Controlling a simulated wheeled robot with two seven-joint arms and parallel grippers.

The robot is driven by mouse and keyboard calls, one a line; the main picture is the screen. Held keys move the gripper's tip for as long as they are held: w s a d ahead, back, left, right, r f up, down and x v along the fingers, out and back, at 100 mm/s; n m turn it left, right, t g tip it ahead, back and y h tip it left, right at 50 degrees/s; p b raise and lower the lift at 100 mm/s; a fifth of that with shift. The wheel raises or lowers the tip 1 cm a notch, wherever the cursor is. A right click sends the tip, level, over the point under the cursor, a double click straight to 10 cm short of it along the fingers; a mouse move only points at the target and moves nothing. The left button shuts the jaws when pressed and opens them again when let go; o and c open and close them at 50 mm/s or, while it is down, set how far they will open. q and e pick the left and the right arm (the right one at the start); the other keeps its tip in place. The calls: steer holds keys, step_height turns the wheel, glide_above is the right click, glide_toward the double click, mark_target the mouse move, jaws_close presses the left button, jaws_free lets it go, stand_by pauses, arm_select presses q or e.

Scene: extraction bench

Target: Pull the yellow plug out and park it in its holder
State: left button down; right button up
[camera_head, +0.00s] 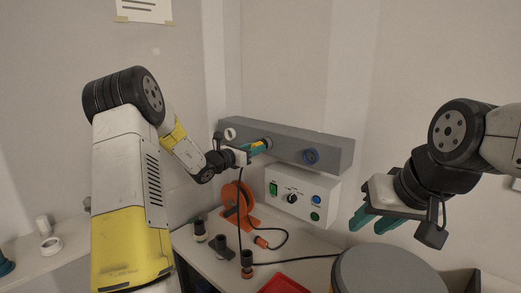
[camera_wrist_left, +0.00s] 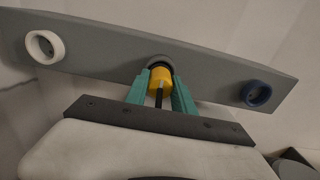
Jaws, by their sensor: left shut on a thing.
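The yellow plug (camera_wrist_left: 161,80) is between the teal fingers of my left gripper (camera_wrist_left: 160,95), which is shut on it. Its far end meets a dark-ringed port in the grey rail (camera_head: 310,148); I cannot tell how deep it sits. In the head view the plug (camera_head: 267,143) shows only a little yellow at the rail, and my left gripper (camera_head: 254,148) reaches it from the left. A dark cable hangs below this gripper. My right gripper (camera_head: 374,220) is open and empty at the right, away from the rail. I cannot tell which fixture is the plug's holder.
The rail also has a white ring port (camera_wrist_left: 45,47) and a blue one (camera_wrist_left: 258,93). Below stand a control box (camera_head: 302,194), an orange cable reel (camera_head: 238,205) and several small upright fittings (camera_head: 219,247). A grey round lid (camera_head: 388,272) and a red tray (camera_head: 283,285) are in front.

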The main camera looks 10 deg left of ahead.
arm_select(q)
steer(key=shift+w+d, duration=0.25)
steer(key=shift+w, duration=0.05)
steer(key=c, duration=1)
jaws_free()
steer(key=shift+a, duration=0.1)
steer(key=v, duration=0.7)
steer(key=shift+s+a, duration=0.2)
steer(key=shift+s, duration=0.1)
